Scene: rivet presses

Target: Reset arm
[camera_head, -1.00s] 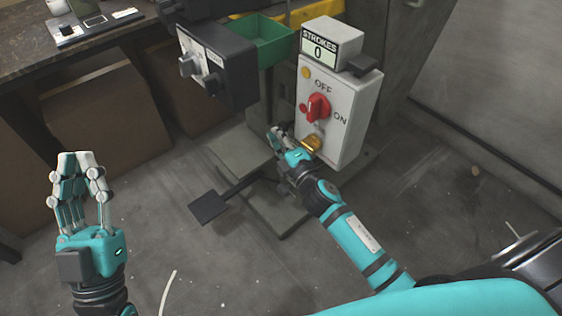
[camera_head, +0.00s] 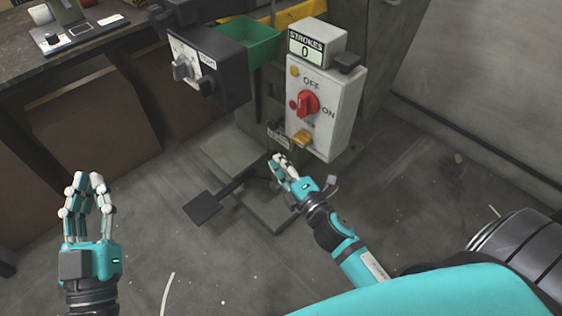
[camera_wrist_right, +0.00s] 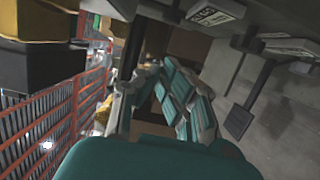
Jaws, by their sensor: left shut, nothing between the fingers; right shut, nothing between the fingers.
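My left gripper (camera_head: 89,181) is at the lower left of the head view, its fingers pointing up and closed together at the tips, with nothing in them. My right gripper (camera_head: 279,165) is below and a little left of the white control box (camera_head: 336,100), apart from it. Its fingers are shut and empty; they also show in the right wrist view (camera_wrist_right: 165,80). The control box carries a red rotary switch (camera_head: 308,103) between the labels OFF and ON, and a yellow-orange part at its lower front. A counter (camera_head: 317,44) on top reads STROKES 0.
A black box with a knob (camera_head: 207,66) hangs left of the control box, beside a green bin (camera_head: 249,40). A black pedal (camera_head: 202,207) lies on the floor. A workbench (camera_head: 92,58) stands at the upper left.

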